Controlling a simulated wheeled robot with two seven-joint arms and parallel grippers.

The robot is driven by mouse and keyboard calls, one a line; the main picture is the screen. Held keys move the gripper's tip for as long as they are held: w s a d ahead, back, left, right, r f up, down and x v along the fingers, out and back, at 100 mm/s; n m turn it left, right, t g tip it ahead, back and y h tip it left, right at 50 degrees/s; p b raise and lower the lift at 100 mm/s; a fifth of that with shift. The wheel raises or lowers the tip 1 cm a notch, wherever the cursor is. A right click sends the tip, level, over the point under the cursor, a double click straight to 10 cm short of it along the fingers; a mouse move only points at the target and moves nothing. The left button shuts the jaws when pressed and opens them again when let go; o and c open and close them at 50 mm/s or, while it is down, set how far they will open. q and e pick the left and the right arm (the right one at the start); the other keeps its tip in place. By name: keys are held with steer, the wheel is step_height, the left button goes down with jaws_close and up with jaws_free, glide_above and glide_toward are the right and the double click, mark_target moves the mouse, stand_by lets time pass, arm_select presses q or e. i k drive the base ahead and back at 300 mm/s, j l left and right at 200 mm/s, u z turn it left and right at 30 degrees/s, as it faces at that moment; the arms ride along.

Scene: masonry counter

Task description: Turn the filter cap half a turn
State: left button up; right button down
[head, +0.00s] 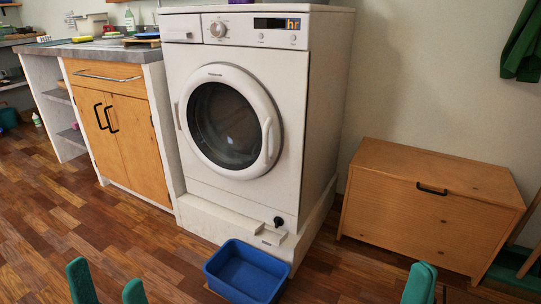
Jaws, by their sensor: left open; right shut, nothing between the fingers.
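The filter cap (278,222) is a small dark round knob low on the front of the white washing machine (318,130), near its right corner. A blue tub (216,279) stands on the floor just in front of and below the cap, and looks empty. My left gripper (108,284) is open at the bottom left, its two green fingers apart with nothing between them. My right gripper (420,284) is shut and empty at the bottom, right of the tub. Both grippers are apart from the cap and the tub. Most of both arms is out of view.
A wooden chest (430,208) with a dark handle stands to the right. A cabinet (112,130) with wooden doors stands left of the machine, with several items on its counter (130,50). Green cloth (522,45) hangs at the top right. Wooden floor (60,220) is clear at the left.

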mark_target(278, 222)
steer(key=i+l+u, duration=0.1)
steer(key=u, duration=0.55)
steer(key=i+l+u, duration=0.15)
steer(key=l, duration=0.2)
steer(key=i+l+u, duration=0.15)
steer(key=l, duration=0.2)
steer(key=i+l+u, duration=0.15)
steer(key=l, duration=0.25)
steer(key=l+u, duration=0.15)
steer(key=l, duration=0.2)
steer(key=i+l+u, duration=0.15)
steer(key=l, duration=0.3)
steer(key=i+l, duration=0.1)
steer(key=l, duration=0.4)
steer(key=i+l, duration=0.1)
steer(key=l, duration=0.35)
